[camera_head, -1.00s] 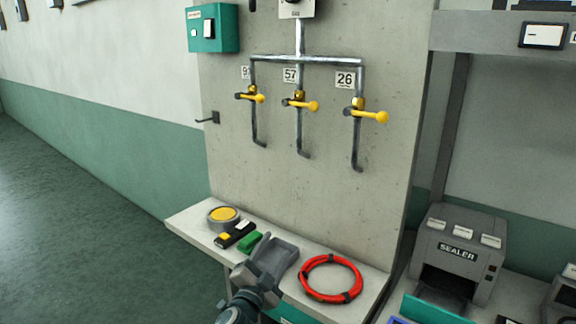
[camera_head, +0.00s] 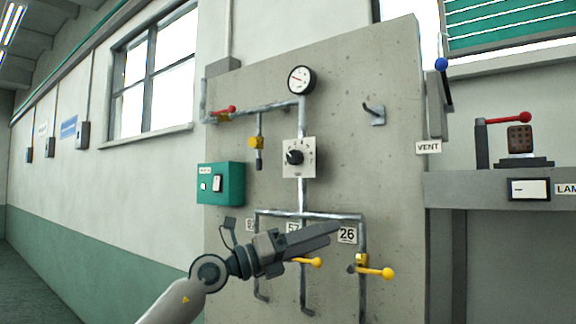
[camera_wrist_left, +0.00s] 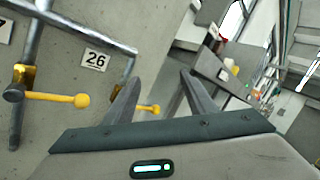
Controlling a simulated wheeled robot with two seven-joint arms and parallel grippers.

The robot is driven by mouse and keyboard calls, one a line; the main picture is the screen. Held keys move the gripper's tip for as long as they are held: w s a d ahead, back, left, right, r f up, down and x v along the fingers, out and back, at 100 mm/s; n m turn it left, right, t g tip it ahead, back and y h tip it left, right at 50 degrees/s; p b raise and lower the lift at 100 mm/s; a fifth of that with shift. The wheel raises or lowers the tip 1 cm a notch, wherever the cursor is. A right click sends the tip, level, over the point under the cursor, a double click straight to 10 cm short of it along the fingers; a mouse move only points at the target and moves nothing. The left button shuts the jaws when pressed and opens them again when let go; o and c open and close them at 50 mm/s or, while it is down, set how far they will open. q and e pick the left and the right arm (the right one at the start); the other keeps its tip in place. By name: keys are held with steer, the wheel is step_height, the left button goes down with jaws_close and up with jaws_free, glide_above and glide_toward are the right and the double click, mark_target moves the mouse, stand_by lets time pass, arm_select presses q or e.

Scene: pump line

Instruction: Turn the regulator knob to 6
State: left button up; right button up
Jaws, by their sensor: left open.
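The regulator knob (camera_head: 294,157) is black and sits on a pale square plate with dial markings, on the vertical pipe of the concrete panel. The markings are too small to read. My left gripper (camera_head: 335,230) is below and to the right of the knob, apart from it, in front of the pipes near the 26 tag. In the left wrist view its two fingers (camera_wrist_left: 157,92) are spread with nothing between them. The knob does not show in the left wrist view. My right gripper is in no view.
A round gauge (camera_head: 301,80) is above the knob. A red-handled valve (camera_head: 226,111) and a teal box (camera_head: 220,183) are to its left. Yellow-handled valves (camera_head: 376,272) are below. A hook (camera_head: 374,113) sticks out at the right. The panel around the knob is clear.

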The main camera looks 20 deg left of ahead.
mark_target(292, 158)
arm_select(q)
steer(key=s+a+r+t+y, duration=0.3)
steer(key=a+r+y, duration=0.7)
steer(key=a+r, duration=0.7)
steer(key=shift+a+r+n+t+y, duration=0.15)
steer(key=shift+r+n+t+y, duration=0.15)
steer(key=shift+r+t, duration=0.45)
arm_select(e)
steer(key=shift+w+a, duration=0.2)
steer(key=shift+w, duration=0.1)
arm_select(q)
steer(key=shift+f, duration=0.1)
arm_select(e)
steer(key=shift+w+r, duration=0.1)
